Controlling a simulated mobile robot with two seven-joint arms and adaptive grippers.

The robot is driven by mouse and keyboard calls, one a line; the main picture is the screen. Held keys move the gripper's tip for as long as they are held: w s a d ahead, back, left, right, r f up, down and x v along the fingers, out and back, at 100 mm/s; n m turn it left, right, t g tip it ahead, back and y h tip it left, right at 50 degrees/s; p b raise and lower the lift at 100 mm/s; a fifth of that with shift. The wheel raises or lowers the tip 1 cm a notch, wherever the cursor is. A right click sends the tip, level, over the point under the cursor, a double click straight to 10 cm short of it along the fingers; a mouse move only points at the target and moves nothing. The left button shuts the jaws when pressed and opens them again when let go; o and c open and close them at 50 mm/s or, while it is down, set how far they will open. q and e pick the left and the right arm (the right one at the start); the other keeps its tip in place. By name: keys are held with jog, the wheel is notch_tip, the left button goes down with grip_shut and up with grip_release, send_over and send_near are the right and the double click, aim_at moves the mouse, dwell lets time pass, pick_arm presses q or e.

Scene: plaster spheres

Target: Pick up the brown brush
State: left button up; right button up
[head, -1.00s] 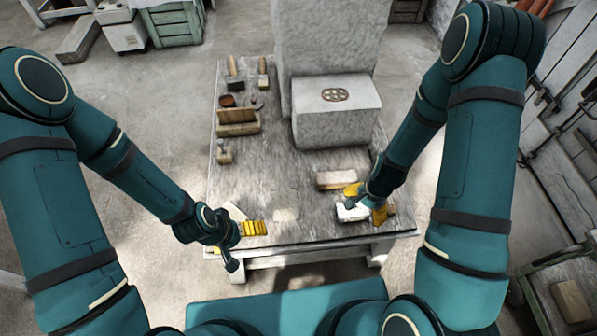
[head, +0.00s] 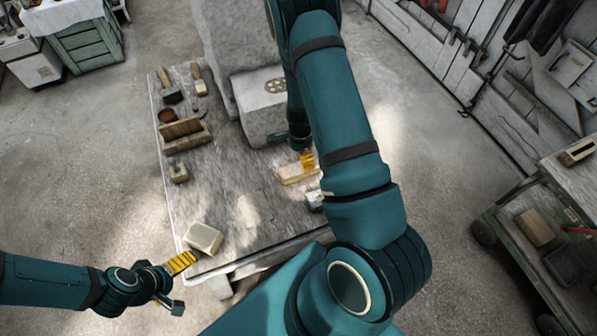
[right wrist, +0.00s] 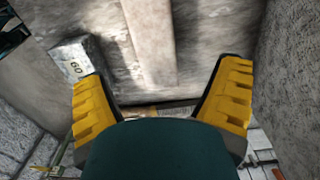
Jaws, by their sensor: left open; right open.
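Two brush-like tools lie at the table's far left corner: one has a dark head (head: 172,97) and a brown handle, the other a paler head (head: 201,88) and a wooden handle. I cannot tell which is the brown brush. My right gripper (head: 307,160) is beside a pale wooden block (head: 297,174), partly hidden by my arm. In the right wrist view its yellow fingers (right wrist: 162,100) are spread, with a long pale strip (right wrist: 145,40) beyond them. My left gripper (head: 178,280) is open and empty at the table's near left edge.
A beige block (head: 203,238) lies at the near left corner beside my left gripper. A wooden caddy (head: 185,138) and a small tool (head: 179,173) are at the left. A stone block (head: 255,100) stands behind. A grey block marked 60 (right wrist: 78,65) is in the wrist view.

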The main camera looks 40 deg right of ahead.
aim_at(300, 167)
notch_tip(300, 167, down, 2)
jog(key=shift+f, duration=0.1)
jog(key=f, duration=0.1)
jog(key=f+b, duration=0.1)
jog(key=f, duration=0.1)
jog(key=f+b, duration=0.1)
jog(key=f, duration=0.1)
jog(key=shift+s+a, duration=0.2)
jog(key=shift+a, duration=0.15)
jog(key=shift+r, duration=0.1)
jog(key=c, duration=1.3)
